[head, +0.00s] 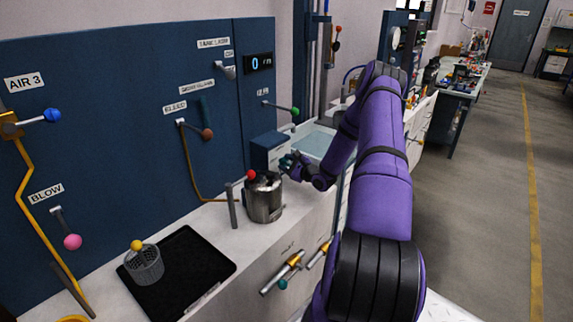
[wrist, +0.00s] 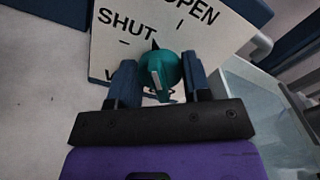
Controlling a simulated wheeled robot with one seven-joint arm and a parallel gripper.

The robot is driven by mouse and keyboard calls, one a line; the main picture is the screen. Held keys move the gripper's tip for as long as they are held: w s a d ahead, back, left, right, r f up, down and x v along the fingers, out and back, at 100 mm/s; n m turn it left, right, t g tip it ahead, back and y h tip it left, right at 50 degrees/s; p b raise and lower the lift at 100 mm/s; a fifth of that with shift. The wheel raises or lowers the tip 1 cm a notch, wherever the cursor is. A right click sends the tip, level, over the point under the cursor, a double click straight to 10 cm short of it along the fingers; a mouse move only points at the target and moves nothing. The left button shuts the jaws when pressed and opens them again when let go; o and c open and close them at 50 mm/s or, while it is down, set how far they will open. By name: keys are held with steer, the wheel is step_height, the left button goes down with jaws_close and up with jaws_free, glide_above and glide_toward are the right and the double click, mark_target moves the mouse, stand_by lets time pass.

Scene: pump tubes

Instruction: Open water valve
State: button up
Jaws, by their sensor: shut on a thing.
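The water valve shows in the wrist view as a round teal knob (wrist: 169,68) with a pale bar across its front. It stands before a white plate (wrist: 108,55) lettered SHUT and OPEN, with a mark by each word. A small dark pointer tip shows above the knob, between the two marks. My gripper (wrist: 160,77) is shut on the knob, one dark blue finger on each side. In the head view my gripper (head: 291,165) is at the counter, just right of the metal pot, and the knob is mostly hidden there.
A metal pot (head: 264,199) with a red knob stands close left of my gripper. A blue box (head: 270,149) and a pale basin (head: 315,142) are behind it. A black tray (head: 195,262) holds a wire basket (head: 144,266). Levers (head: 207,133) stick out from the blue panel (head: 130,130).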

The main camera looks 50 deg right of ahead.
steer(key=m, duration=0.3)
steer(key=shift+m, duration=2.1)
steer(key=o, duration=0.9)
steer(key=shift+s, duration=0.1)
steer(key=s, duration=1)
steer(key=shift+s+d, duration=0.3)
steer(key=shift+d, duration=0.1)
